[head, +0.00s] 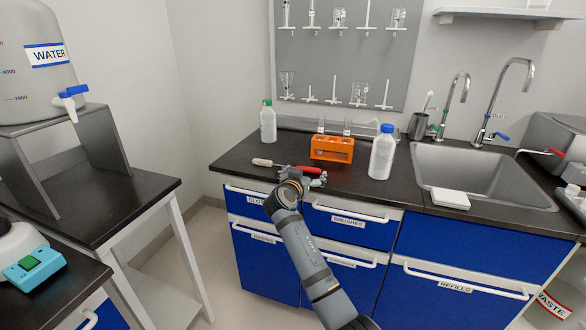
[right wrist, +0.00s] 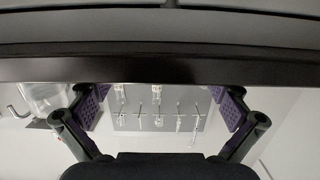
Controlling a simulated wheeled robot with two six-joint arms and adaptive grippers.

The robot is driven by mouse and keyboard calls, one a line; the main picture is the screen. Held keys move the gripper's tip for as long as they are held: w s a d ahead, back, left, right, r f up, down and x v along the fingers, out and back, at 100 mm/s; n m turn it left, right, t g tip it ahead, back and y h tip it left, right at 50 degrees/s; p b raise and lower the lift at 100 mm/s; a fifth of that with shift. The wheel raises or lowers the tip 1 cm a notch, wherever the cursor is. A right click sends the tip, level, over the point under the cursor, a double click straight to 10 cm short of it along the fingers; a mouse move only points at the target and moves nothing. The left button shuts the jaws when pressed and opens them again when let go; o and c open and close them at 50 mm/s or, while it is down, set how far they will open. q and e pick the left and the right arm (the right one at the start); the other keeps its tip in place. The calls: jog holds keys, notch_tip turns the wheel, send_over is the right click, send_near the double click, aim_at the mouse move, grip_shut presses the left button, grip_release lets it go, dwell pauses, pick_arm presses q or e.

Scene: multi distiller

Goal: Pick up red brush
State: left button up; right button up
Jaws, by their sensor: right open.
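A red piece, which looks like the red brush (head: 310,170), lies on the black counter just beyond my right gripper. It is partly hidden by the gripper, so its full shape cannot be made out. My right gripper (head: 304,176) is over the counter's front edge area, close beside the red piece. In the right wrist view my right gripper (right wrist: 160,98) is open, its purple pads wide apart with nothing between them. The red brush cannot be made out in that view. My left gripper is not in view.
A pale-handled brush (head: 262,162) lies left of my gripper. An orange rack (head: 332,149), a green-capped bottle (head: 268,122) and a blue-capped bottle (head: 382,153) stand close by. The sink (head: 470,172) is to the right. A pegboard with glassware (head: 335,60) hangs behind.

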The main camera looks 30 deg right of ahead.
jog(key=shift+x, duration=0.75)
jog(key=c, duration=1)
jog(key=shift+o, duration=0.2)
